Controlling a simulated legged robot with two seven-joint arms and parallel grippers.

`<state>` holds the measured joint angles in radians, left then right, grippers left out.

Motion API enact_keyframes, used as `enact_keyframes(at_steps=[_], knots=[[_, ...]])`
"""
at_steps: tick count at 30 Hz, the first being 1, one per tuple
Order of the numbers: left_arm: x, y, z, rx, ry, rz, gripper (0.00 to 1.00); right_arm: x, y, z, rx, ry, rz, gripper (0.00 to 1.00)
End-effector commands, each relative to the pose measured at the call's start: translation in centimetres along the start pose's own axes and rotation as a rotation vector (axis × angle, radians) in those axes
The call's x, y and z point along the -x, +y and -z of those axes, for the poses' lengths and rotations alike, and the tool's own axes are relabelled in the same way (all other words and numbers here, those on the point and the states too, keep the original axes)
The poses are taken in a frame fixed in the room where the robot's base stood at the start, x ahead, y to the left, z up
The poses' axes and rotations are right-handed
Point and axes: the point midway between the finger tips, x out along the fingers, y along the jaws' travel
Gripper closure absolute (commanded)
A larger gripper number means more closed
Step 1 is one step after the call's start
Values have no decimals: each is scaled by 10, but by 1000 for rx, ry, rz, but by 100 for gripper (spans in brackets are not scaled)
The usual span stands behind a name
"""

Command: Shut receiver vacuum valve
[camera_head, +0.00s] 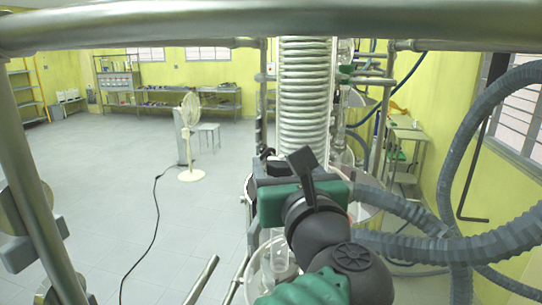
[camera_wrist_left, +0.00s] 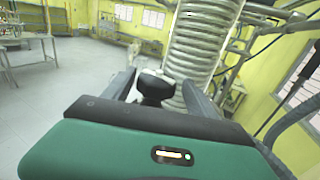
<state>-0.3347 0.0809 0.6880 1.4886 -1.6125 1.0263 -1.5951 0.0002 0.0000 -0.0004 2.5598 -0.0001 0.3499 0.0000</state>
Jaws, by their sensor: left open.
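A black knob (camera_wrist_left: 156,88), which looks like the valve handle, shows in the left wrist view in front of the glass coil column (camera_wrist_left: 198,45). My left gripper (camera_wrist_left: 160,80) is open, with one finger on each side of the knob in that view. I cannot tell whether either finger touches it. In the head view my left gripper (camera_head: 285,178) is at the foot of the coil column (camera_head: 304,95). Its green body and black wrist hide most of the valve area. A small black part (camera_head: 268,155) shows just left of it. My right gripper is not in view.
A metal frame bar (camera_head: 270,20) crosses the top of the head view. Thick grey hoses (camera_head: 460,245) loop on the right. A glass vessel (camera_head: 270,270) stands below the gripper. A white fan (camera_head: 190,135) stands on the open floor at left.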

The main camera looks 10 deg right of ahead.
Motion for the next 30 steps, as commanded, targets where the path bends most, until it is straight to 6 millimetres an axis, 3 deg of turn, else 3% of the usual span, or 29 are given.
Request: enact_keyframes(at_steps=[9, 23, 30], knots=[[2, 8, -1, 5, -1, 4, 33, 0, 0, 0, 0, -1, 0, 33], [0, 4, 2, 1, 4, 3, 94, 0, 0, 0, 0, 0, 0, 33], [0, 3, 3, 1, 6, 7, 95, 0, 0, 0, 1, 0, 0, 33]])
